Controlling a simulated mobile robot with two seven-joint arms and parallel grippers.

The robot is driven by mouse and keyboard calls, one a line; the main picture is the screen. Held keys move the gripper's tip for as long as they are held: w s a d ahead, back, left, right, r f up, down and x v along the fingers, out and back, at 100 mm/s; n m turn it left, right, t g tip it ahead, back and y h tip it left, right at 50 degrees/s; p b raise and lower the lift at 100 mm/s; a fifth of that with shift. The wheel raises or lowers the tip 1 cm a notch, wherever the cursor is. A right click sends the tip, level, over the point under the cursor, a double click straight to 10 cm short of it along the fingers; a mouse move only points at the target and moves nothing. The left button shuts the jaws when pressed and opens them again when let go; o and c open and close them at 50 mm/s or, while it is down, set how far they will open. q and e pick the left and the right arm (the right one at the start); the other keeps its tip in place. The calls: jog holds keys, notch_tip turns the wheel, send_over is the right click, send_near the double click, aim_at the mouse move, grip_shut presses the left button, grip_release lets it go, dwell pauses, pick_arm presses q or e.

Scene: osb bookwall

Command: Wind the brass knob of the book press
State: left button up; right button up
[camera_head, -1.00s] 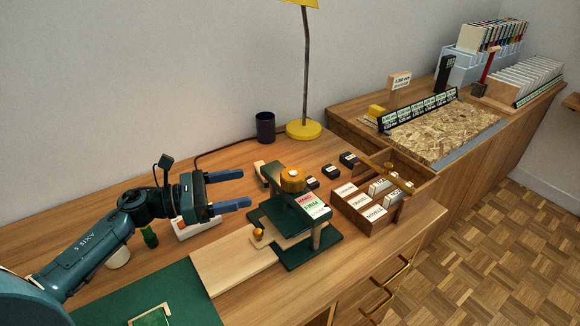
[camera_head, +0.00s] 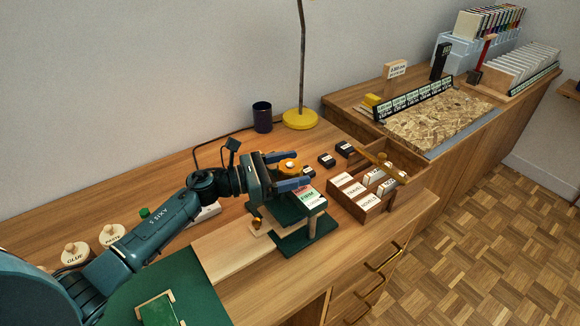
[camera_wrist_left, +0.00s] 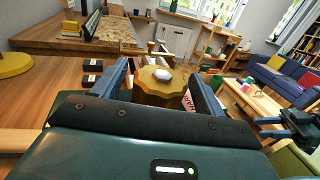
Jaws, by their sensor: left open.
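The book press (camera_head: 305,238) is dark green and stands on the wooden bench, with a card in red, white and green on its top. Its brass knob (camera_head: 291,165) sits on top, partly hidden by my left gripper (camera_head: 290,170). The gripper is open, with one blue finger on the far side of the knob and one on the near side. In the left wrist view the faceted knob (camera_wrist_left: 160,88) lies between the two fingers, with a pale cap on it. I cannot tell whether the fingers touch it. My right gripper is not in the head view.
A wooden box (camera_head: 357,203) with labelled compartments stands right of the press. Small black blocks (camera_head: 327,160) lie behind it. A yellow lamp base (camera_head: 299,119) and a dark cup (camera_head: 262,117) stand at the back.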

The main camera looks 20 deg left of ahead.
pick_arm(q)
jog(key=shift+c, duration=0.3)
jog(key=c, duration=0.9)
